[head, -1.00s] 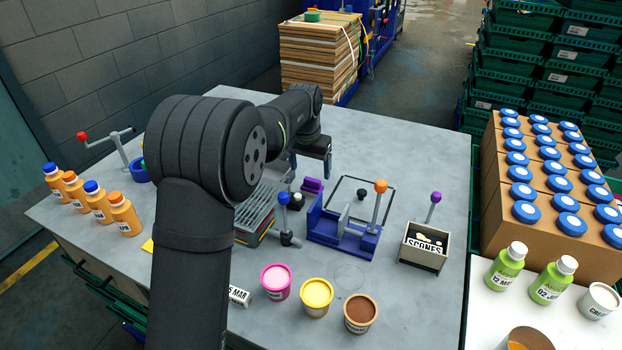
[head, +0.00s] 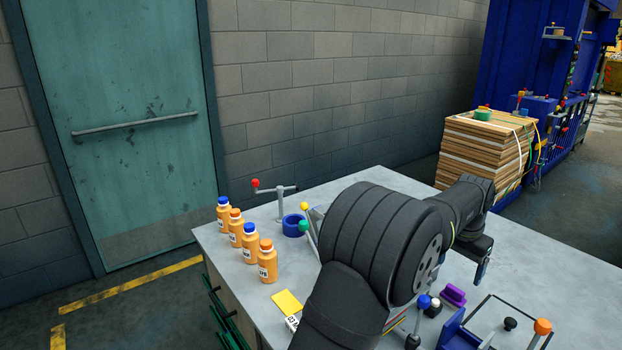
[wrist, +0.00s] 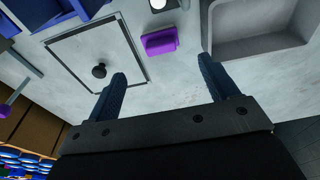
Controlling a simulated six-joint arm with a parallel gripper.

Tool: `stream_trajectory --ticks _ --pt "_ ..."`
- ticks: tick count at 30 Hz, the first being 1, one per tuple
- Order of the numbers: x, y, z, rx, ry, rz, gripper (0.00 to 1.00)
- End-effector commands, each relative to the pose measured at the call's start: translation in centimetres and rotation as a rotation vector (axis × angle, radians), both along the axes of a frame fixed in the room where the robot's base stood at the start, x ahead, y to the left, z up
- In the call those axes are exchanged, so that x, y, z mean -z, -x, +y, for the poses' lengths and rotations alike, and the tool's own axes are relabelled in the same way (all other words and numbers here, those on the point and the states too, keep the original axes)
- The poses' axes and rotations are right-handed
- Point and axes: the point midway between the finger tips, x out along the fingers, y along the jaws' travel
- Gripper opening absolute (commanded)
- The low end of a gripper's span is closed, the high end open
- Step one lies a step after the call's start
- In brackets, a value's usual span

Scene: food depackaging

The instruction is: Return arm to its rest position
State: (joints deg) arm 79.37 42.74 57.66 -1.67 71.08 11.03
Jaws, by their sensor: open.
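My arm stretches over the grey table (head: 545,266) towards its far right side. My gripper (head: 484,268) is above the table there, small and partly hidden behind my wrist in the head view. In the wrist view my gripper (wrist: 163,80) shows two dark blue fingers spread wide with nothing between them. Beyond the fingertips, a purple block (wrist: 161,42) lies on the table. A black knob (wrist: 99,70) inside a thin dark frame is left of it. The fingers appear apart from both.
Several orange bottles (head: 267,262) stand at the table's left edge. A blue fixture (head: 458,332) with an orange-knobbed lever (head: 542,327) is at front right. A grey tray (wrist: 258,50) lies near the right finger.

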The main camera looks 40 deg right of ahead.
Motion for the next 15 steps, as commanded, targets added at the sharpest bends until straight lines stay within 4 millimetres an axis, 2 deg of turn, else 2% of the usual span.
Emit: stream_trajectory --ticks 15 --pt "10.3 0.0 -1.4 0.000 -0.004 0.001 0.79"
